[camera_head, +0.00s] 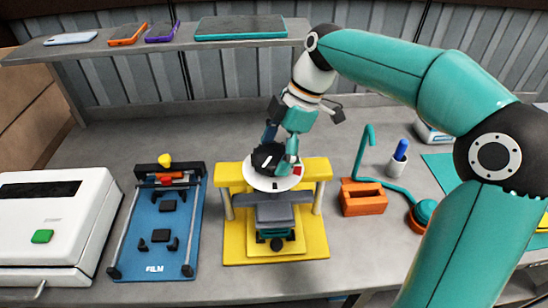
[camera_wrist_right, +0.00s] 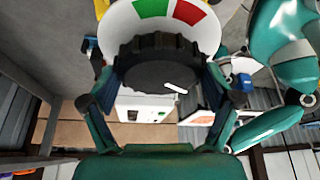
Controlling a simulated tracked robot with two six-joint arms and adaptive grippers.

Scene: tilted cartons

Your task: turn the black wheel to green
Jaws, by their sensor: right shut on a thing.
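The black wheel (camera_head: 264,155) sits on a white disc (camera_head: 257,180) atop a yellow press-like stand (camera_head: 232,186). In the right wrist view, the ribbed black wheel (camera_wrist_right: 158,60) has a white mark (camera_wrist_right: 176,88) on its near right part. The disc there shows a green patch (camera_wrist_right: 153,9) and a red patch (camera_wrist_right: 189,12) beyond the wheel, on the side away from the white mark. My right gripper (camera_head: 279,150) comes down from above with its fingers on either side of the wheel, shut on it. My left gripper is not in view.
A blue film board (camera_head: 180,225) and a white machine (camera_head: 75,190) with a green button stand to the left. An orange block (camera_head: 363,200) and a white cup with a blue item (camera_head: 398,165) stand to the right. A shelf (camera_head: 150,55) with several flat devices runs behind.

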